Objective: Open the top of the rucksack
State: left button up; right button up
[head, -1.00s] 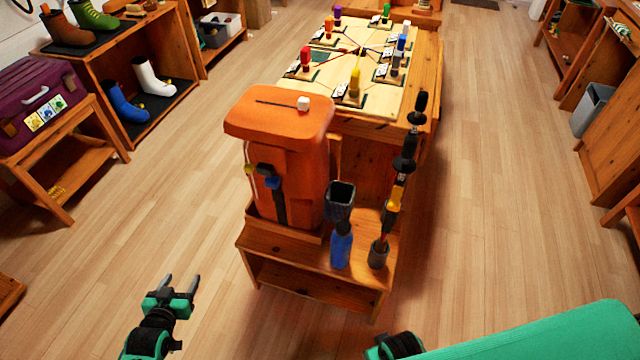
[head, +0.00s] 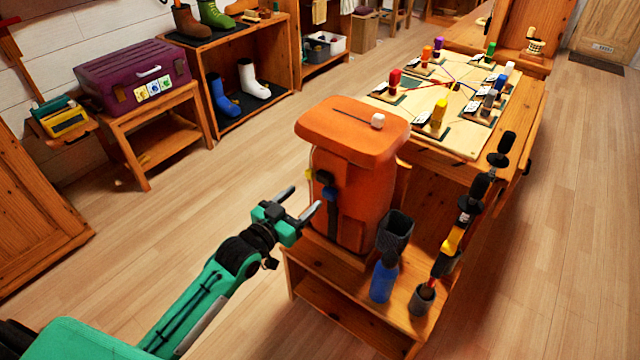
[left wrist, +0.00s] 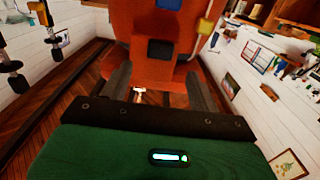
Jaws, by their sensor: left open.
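The orange rucksack (head: 355,205) stands upright on a low wooden stand, and its flat top lid (head: 352,130) is down. A dark slit and a small white block (head: 377,120) show on the lid. A black and a blue buckle (head: 329,192) sit on its front left side. My left gripper (head: 300,203) is open and empty, just left of the rucksack near these buckles. In the left wrist view the rucksack (left wrist: 162,20) fills the top middle, beyond the open fingers (left wrist: 155,90). My right gripper is not in view.
A game-board table (head: 465,130) is behind. A purple case (head: 130,75) sits on a stand at left. The floor at left is clear.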

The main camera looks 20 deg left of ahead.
aim_at(322, 180)
pick_arm(q)
jog(key=x, duration=0.6)
jog(key=shift+w, duration=0.25)
jog(key=shift+w+d, duration=0.2)
jog(key=shift+w, duration=0.3)
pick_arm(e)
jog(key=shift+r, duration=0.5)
pick_arm(q)
grip_shut()
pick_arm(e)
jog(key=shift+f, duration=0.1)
pick_arm(q)
jog(key=shift+r, duration=0.15)
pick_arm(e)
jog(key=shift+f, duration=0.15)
